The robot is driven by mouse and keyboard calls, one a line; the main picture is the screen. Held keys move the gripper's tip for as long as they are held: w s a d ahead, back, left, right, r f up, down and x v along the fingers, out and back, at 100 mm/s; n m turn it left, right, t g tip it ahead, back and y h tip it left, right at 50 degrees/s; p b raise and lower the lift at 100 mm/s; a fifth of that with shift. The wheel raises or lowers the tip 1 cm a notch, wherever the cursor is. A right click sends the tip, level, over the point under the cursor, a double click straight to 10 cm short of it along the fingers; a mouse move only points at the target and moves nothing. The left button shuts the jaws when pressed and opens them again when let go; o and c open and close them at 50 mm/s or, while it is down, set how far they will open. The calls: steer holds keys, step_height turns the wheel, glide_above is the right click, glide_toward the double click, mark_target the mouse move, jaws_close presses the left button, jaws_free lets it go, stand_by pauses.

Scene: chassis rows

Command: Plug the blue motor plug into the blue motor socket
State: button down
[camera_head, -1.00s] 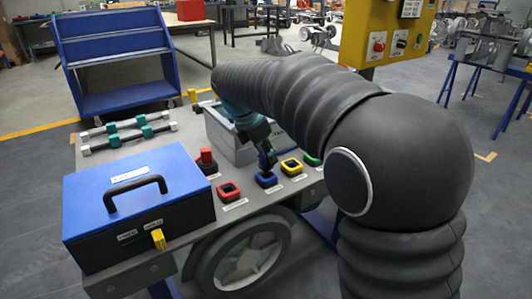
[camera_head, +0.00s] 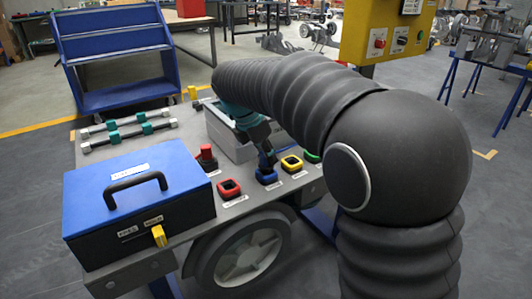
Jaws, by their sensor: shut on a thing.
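The blue motor socket (camera_head: 267,178) is a blue-rimmed square on the front part of the grey chassis deck, between the red and yellow sockets. My gripper (camera_head: 267,161) points down right above it, at the end of my dark arm. It is shut on the blue motor plug (camera_head: 268,160), of which only a little blue shows between the dark fingers. The plug is at or just over the socket's opening. I cannot tell from this view whether it is inside, as the fingers hide the contact.
A red socket (camera_head: 229,188), a yellow socket (camera_head: 291,163) and a green socket (camera_head: 312,156) flank the blue one. A red plug (camera_head: 207,157) stands behind the red socket. A blue-lidded box (camera_head: 90,190) is at left, a grey bin (camera_head: 222,138) behind my gripper.

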steer(key=shift+f+b, duration=0.35)
steer(key=shift+f, duration=0.5)
steer(key=c, duration=0.9)
jaws_free()
steer(key=v, duration=1.2)
steer(key=shift+f, duration=0.1)
